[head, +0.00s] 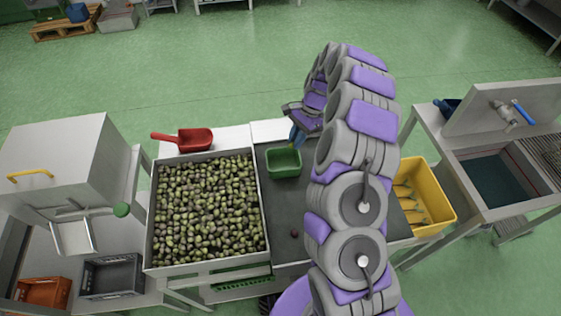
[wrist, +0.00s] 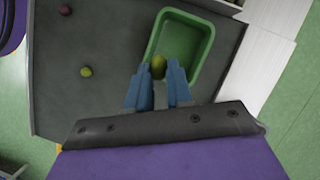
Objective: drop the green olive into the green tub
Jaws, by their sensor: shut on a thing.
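The green olive (wrist: 158,67) is between the blue fingertips of my gripper (wrist: 157,82) in the wrist view, and the gripper is shut on it. In that view the olive overlaps the left part of the green tub (wrist: 206,31); its height above the tub floor is hard to tell. In the head view the green tub (head: 284,163) stands on the dark sorting surface. My gripper (head: 294,142) is there at the tub's far right edge, and the olive in it cannot be made out clearly.
A yellow-green olive (wrist: 86,72) and a dark reddish olive (wrist: 65,10) lie on the dark surface (wrist: 105,35). A bin of olives (head: 207,208) and a red scoop (head: 190,139) are to the left. A yellow crate (head: 432,197) is to the right.

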